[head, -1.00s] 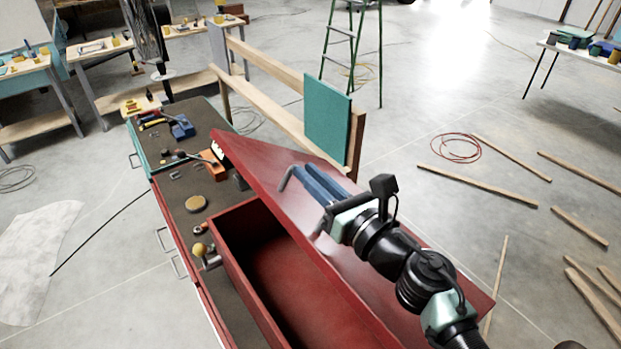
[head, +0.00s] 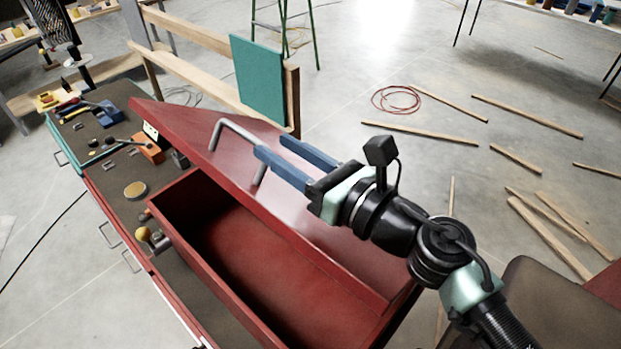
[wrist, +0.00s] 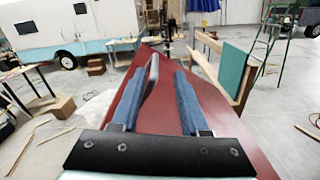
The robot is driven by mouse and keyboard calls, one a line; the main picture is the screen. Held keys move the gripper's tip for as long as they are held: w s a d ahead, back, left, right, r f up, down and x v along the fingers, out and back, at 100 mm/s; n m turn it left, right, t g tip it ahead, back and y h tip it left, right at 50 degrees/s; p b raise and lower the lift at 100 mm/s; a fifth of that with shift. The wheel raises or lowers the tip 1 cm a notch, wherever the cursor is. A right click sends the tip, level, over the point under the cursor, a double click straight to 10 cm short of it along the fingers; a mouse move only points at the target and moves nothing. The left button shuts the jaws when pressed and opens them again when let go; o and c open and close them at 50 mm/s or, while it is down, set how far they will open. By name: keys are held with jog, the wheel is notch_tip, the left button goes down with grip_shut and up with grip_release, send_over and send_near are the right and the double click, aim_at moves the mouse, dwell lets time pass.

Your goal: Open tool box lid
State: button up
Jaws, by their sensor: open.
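The red tool box (head: 225,240) stands on the workbench with its lid (head: 225,165) raised and tilted back, so the empty-looking inside shows. A grey bent bar handle (head: 238,128) is on the lid's outer face. My gripper (head: 271,146) is open over that face, its two blue fingers pointing at the handle. In the wrist view, the handle (wrist: 152,72) shows between the fingertips (wrist: 158,72), nearer the left finger, and the red lid (wrist: 160,115) lies behind. I cannot tell whether a finger touches the handle.
The dark workbench top (head: 118,172) holds a round tin (head: 135,190), an orange block (head: 148,150) and several tools. A wooden frame with a teal panel (head: 258,78) stands behind. Planks (head: 420,133) and a red cable coil (head: 396,99) lie on the floor at right.

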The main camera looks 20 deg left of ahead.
jog(key=b+v, duration=0.1)
jog(key=v, duration=0.4)
jog(key=shift+d, duration=0.1)
